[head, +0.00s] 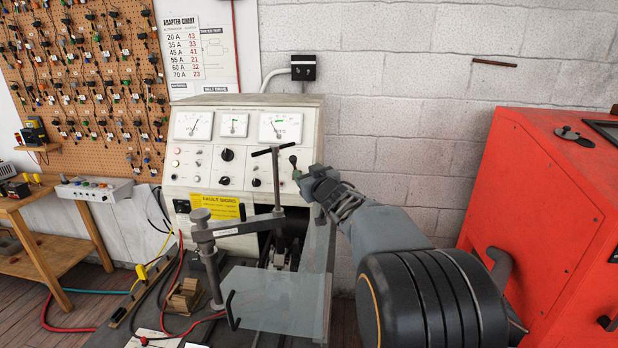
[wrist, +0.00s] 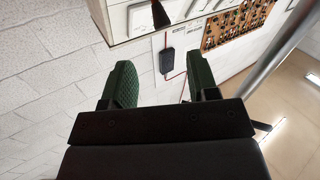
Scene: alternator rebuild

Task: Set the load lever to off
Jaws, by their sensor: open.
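The test bench (head: 310,105) has a sloped cream panel with three gauges, knobs and small lamps. A dark-knobbed lever (head: 293,160) stands out at the panel's right side; I take it for the load lever, but its label is not readable. My gripper (head: 299,175) is just below and right of this knob, and the head view does not show clearly whether they touch. In the wrist view the green-padded fingers (wrist: 163,80) are apart with nothing between them. A dark knob (wrist: 160,14) shows ahead of them, near the top edge.
A black T-handle (head: 270,150) on a grey clamp post (head: 207,255) stands left of my gripper. A clear shield (head: 275,300) is below. A red cabinet (head: 545,200) is at right. A pegboard (head: 90,80) with parts hangs at left.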

